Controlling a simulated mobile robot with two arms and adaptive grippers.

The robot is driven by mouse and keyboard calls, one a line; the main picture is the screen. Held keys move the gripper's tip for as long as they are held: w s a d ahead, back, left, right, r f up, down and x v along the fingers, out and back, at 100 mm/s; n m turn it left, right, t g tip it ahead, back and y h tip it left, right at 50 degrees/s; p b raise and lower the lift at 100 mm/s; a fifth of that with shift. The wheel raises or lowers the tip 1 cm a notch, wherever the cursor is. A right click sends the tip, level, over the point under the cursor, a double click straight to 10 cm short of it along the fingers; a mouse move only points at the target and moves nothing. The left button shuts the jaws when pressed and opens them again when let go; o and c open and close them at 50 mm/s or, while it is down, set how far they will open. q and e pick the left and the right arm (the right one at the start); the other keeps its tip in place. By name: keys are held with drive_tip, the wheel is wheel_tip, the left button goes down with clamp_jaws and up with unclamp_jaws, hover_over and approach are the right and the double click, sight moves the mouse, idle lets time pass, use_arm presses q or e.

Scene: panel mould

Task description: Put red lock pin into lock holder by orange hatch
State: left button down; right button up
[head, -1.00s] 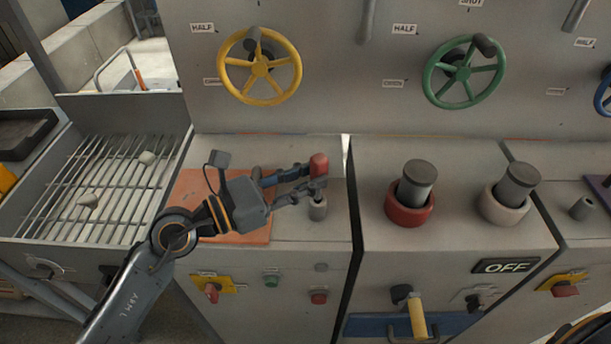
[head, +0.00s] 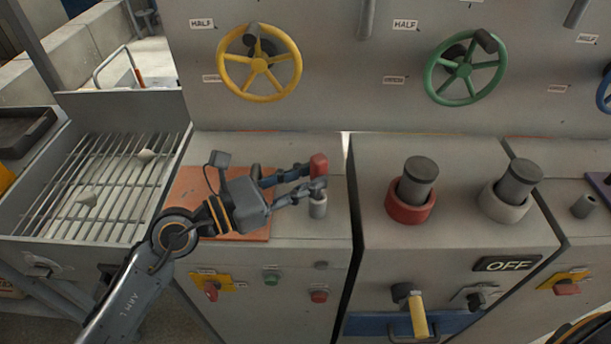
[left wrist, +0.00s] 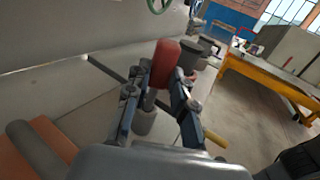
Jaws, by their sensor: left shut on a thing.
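My left gripper (head: 318,183) is shut on the red lock pin (head: 319,165), which stands roughly upright with its red head above the fingertips. The pin also shows in the left wrist view (left wrist: 166,62), with a grey shaft between the fingers. The grey cylindrical lock holder (head: 317,207) is directly below the fingertips; it shows in the left wrist view (left wrist: 143,122) too. The fingers hide the pin's lower end, so I cannot tell whether it is above the holder or inside its mouth. The orange hatch (head: 252,236) lies left of the holder, partly under my left arm. My right gripper is out of view.
A red collar (head: 410,211) and a pale collar (head: 504,208) with grey posts stand on the neighbouring cabinet. Yellow (head: 260,64) and green (head: 465,70) handwheels are on the panel behind. A metal grating (head: 95,190) is at the left.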

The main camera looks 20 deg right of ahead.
use_arm(q)
drive_tip(key=shift+f+b, duration=0.9)
drive_tip(key=shift+f, duration=0.25)
drive_tip(key=c, duration=1.1)
unclamp_jaws()
drive_tip(key=shift+o, duration=0.2)
drive_tip(key=shift+a, duration=0.1)
drive_tip(key=shift+s+a+f, duration=0.1)
drive_tip(key=shift+a, duration=0.25)
drive_tip(key=v, duration=1.1)
drive_tip(key=shift+a, duration=0.1)
